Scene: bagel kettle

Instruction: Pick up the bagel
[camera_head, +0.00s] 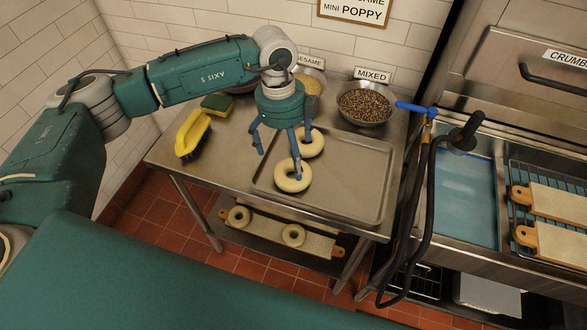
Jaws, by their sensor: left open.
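Two pale bagels lie on the metal tray (358,200) on the steel table. The nearer bagel (288,184) sits near the tray's left side, and the farther bagel (313,148) lies just behind it. My left gripper (277,162) is open, pointing down over the two bagels. One finger overlaps the nearer bagel in the picture and another hangs to its upper left; I cannot tell whether it touches. Nothing is held. My right gripper is not in view.
A bowl of mixed seeds (366,105) and a sesame bowl (309,82) stand behind the tray. A yellow brush (191,132) and a sponge (217,104) lie at the left. A black hose (424,200) hangs at the right.

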